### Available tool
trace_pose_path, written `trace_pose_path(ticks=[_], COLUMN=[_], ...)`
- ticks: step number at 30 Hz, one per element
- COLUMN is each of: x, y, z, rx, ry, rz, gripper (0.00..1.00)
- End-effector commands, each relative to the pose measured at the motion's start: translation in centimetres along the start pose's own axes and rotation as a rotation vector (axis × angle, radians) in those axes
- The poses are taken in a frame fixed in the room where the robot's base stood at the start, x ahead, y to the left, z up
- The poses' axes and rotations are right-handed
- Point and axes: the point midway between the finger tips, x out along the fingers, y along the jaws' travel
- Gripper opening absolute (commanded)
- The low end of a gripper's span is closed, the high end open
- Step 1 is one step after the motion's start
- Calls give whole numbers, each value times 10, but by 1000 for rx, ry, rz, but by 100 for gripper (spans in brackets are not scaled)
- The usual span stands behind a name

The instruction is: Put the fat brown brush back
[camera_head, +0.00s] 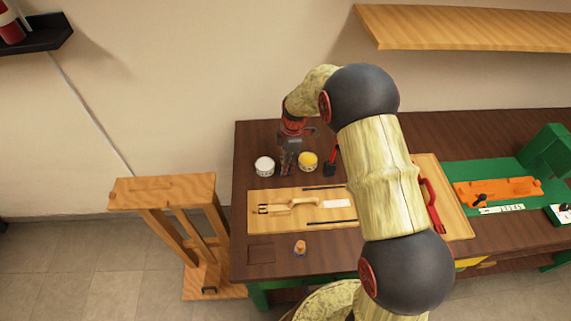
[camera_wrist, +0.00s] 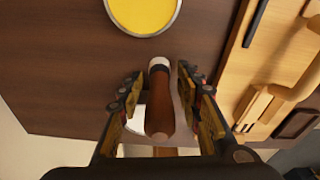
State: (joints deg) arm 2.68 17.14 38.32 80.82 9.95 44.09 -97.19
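The fat brown brush (camera_wrist: 160,108) is in the wrist view, with a pale band at its far end and its brown handle toward the camera. My gripper (camera_wrist: 160,88) has one finger on each side of it. Narrow gaps seem to show between the brush and both fingers, so the fingers look open around it rather than closed on it. In the head view my gripper (camera_head: 288,160) points down between the white pot and the yellow pot. The brush cannot be made out clearly there. A pale thing lies partly hidden behind the brush in the wrist view.
The white pot (camera_head: 264,166) stands left of my gripper and the yellow pot (camera_head: 308,161) right of it; the yellow pot also shows in the wrist view (camera_wrist: 144,12). A wooden board (camera_head: 265,222) with tools lies in front. A small wooden object (camera_head: 300,248) stands near the table's front edge.

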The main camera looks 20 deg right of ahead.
Motion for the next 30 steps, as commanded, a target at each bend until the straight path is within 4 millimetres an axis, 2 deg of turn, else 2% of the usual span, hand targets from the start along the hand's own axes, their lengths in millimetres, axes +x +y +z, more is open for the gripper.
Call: trace_pose_path(ticks=[8,13,17,24,30], x=[0,-11,-33,-83,-112], y=[0,1,1,1,0], z=[0,0,0,0,0], rx=[0,0,0,0,0], ry=[0,0,0,-1,0], rz=[0,3,3,4,1], gripper=[38,38,38,38,38])
